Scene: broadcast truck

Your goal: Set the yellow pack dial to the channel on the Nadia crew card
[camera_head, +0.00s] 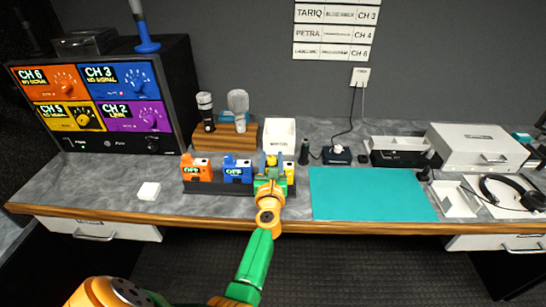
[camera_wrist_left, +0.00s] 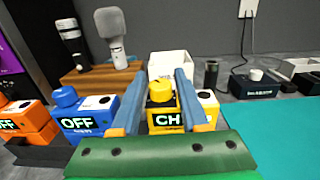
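The yellow pack (camera_head: 289,172) stands at the right end of a dark rack, partly hidden by my left gripper (camera_head: 271,178). In the left wrist view its yellow dial (camera_wrist_left: 161,92) sits on top, between the two blue fingers of my left gripper (camera_wrist_left: 160,74). The fingers are apart, with gaps beside the dial. The pack's display reads "CH"; I see no number. The wall crew cards (camera_head: 337,30) show TARIQ CH 3, PETRA CH 4 and a blurred third name with CH 6. No Nadia card is visible. My right gripper is not in view.
An orange pack (camera_head: 196,170) and a blue pack (camera_head: 237,170), both reading OFF, stand left of it. A monitor unit (camera_head: 103,95) shows CH 5 on its yellow panel. A white bin (camera_head: 279,135) and microphones (camera_head: 238,105) stand behind. The teal mat (camera_head: 370,194) at right is clear.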

